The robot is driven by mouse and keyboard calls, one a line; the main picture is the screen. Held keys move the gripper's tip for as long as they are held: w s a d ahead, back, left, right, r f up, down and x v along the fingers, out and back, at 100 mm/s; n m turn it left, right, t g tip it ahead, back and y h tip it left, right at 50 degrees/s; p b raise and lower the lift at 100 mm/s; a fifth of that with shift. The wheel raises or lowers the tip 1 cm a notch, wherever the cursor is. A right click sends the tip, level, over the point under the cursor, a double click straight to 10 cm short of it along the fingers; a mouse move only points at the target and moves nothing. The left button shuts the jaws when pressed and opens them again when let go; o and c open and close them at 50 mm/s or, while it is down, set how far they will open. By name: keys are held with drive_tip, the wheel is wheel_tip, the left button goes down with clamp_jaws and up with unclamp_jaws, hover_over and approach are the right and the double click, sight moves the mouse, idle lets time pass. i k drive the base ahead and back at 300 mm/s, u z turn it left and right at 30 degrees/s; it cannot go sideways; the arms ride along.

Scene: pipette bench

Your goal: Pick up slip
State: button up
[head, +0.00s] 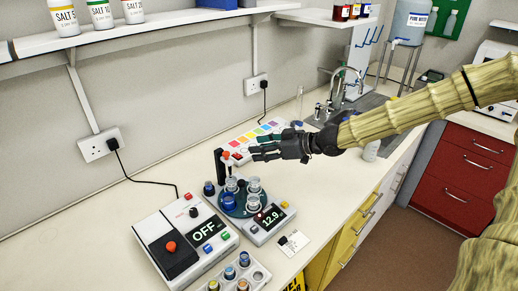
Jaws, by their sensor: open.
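The slip (296,246) looks like a small white paper with dark print. It lies flat on the bench near its front edge, just right of the device that reads 12.9. My gripper (252,154) is open, with dark fingers pointing left. It hangs above the bench, farther back than the slip and apart from it. Nothing shows between the fingers.
A round dark holder (238,211) with several vials stands beside the grey device (270,224) with the 12.9 display. A white device (186,239) reads OFF. A rack (262,276) of capped vials is in front. A colour chart (262,134) and sink (365,106) lie behind.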

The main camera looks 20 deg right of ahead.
sight(290, 245)
drive_tip(key=k, duration=1)
